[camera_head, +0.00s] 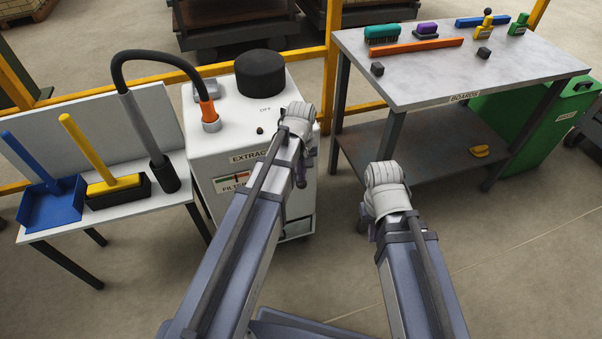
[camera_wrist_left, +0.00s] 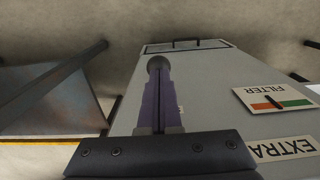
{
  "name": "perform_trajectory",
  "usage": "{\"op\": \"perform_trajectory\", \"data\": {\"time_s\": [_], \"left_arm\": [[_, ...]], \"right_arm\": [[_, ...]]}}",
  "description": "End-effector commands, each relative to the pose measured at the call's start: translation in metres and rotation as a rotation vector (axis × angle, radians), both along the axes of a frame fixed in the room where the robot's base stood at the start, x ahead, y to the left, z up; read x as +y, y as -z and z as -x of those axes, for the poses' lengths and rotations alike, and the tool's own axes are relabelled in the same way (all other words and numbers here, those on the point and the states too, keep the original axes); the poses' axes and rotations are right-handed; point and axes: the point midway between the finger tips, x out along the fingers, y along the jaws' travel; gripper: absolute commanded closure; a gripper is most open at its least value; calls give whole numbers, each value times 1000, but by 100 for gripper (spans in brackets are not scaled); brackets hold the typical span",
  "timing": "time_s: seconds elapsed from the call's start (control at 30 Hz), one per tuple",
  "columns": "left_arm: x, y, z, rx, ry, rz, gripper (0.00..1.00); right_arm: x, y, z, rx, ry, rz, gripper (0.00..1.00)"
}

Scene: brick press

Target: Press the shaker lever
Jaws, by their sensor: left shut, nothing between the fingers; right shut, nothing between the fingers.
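The white extractor cabinet (camera_head: 235,140) stands left of centre in the head view. In the left wrist view, its front face (camera_wrist_left: 215,80) fills the middle, upside down. My left gripper (camera_head: 302,172) is shut and empty at the right part of this front, pointing down. Its purple fingers also show in the left wrist view (camera_wrist_left: 159,100). A round grey knob (camera_wrist_left: 158,62), which looks like the lever's end, shows right at the fingertips; whether they touch it I cannot tell. Any lever arm is hidden behind the fingers. My right gripper (camera_head: 364,222) is shut and empty, right of the cabinet.
A grey table (camera_head: 440,70) with brushes and blocks stands at the back right, a green bin (camera_head: 545,115) under its right end. A side table (camera_head: 105,210) with a blue dustpan, a yellow-handled brush and a black hose stands at the left. Open floor lies in front.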

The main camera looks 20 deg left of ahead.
Motion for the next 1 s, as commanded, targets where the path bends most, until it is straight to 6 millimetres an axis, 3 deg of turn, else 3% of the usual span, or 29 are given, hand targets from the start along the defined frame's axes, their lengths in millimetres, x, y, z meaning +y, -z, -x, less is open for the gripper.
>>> {"op": "perform_trajectory", "data": {"time_s": [0.43,0.8,1.0], "left_arm": [[0,5,0,0,0,0,100],[0,41,0,1,0,-1,100],[0,40,0,1,0,0,100]], "right_arm": [[0,5,0,0,0,0,100],[0,41,0,0,0,1,100],[0,40,0,0,0,1,100]]}}
